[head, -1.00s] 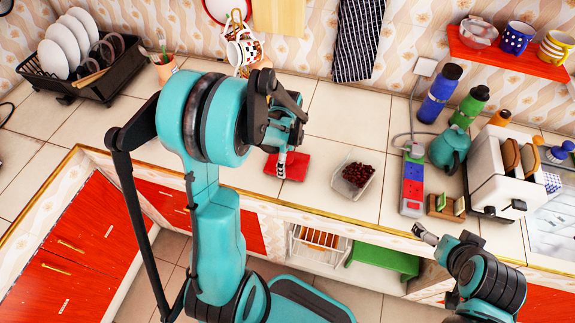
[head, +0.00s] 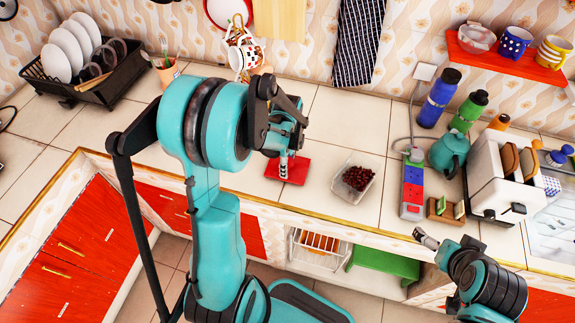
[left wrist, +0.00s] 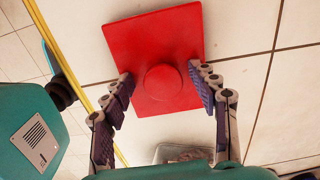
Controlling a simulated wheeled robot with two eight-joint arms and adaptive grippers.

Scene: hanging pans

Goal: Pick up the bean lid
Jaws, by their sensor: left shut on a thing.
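The bean lid (head: 297,172) is a flat red square on the counter, left of the clear container of dark red beans (head: 353,178). In the left wrist view the lid (left wrist: 150,38) shows a round red knob in its middle. My left gripper (head: 284,168) is over the lid, with its fingers on either side of the knob in the left wrist view (left wrist: 164,82). I cannot tell any gap under the lid. My right gripper (head: 425,238) is at the counter's front edge, apart from the lid; its jaws are unclear.
A power strip (head: 412,188), teal kettle (head: 454,152), toaster (head: 502,185) and bottles stand to the right. A black dish rack (head: 88,75) stands at the far left. The counter between the beans and the back wall is clear.

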